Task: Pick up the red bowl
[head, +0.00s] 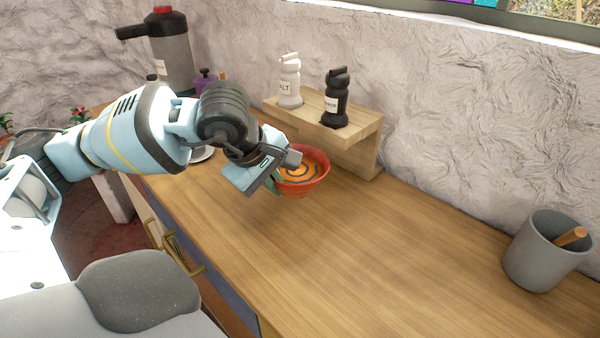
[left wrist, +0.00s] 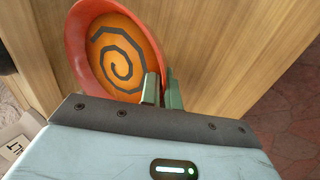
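The red bowl (head: 314,181) has an orange inside with a dark spiral. It is over the wooden counter in front of the small wooden shelf. My left gripper (head: 281,172) is at the bowl's left rim, one finger inside and one outside. In the left wrist view the bowl (left wrist: 78,52) is at upper left, and the fingers (left wrist: 162,90) are close together with the rim between them. The gripper is shut on the rim. I cannot tell for sure whether the bowl's base touches the counter. My right gripper is not in view.
The wooden shelf (head: 350,145) holds a white salt shaker (head: 289,82) and a black pepper shaker (head: 335,100). A grey pot (head: 540,255) with a wooden handle inside stands at right. A grey dispenser (head: 172,55) stands at the back left. The counter's middle (head: 370,250) is clear.

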